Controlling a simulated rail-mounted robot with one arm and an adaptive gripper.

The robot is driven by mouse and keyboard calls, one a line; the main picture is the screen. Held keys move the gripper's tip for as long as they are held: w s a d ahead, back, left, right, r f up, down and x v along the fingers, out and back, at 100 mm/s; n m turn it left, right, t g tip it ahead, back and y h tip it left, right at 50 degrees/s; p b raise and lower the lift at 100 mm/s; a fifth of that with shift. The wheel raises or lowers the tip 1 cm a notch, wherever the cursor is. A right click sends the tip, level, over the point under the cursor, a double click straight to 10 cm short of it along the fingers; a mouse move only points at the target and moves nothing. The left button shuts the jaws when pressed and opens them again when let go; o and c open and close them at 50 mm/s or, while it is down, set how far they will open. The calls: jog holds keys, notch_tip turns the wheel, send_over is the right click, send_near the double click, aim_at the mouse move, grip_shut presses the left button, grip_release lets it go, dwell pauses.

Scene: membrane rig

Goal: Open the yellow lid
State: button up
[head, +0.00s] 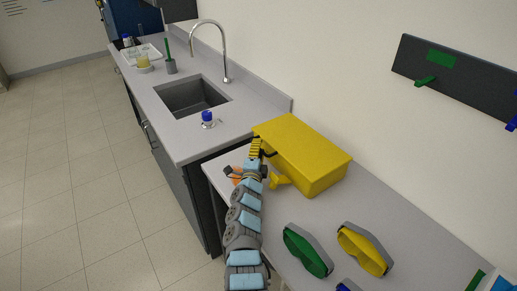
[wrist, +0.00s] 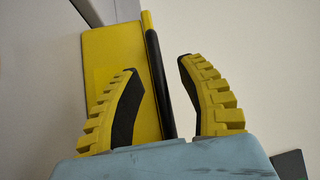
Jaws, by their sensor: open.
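A yellow box with a closed-looking yellow lid (head: 308,145) sits on the grey counter near the wall. In the wrist view, the yellow surface (wrist: 108,45) lies beyond my fingers with a black bar handle (wrist: 158,75) along its edge. My gripper (head: 256,148) is at the box's left side. In the wrist view its ridged yellow fingers (wrist: 160,72) are open, one on each side of the black bar. A gap shows between the bar and the right finger; I cannot tell whether the left finger touches. The box's far side is hidden.
Green goggles (head: 307,251) and yellow goggles (head: 363,250) lie on the counter in front of the box. A blue-capped bottle (head: 208,120) stands by the sink (head: 192,96). A dark rack (head: 460,75) with hooks hangs on the wall.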

grip_shut()
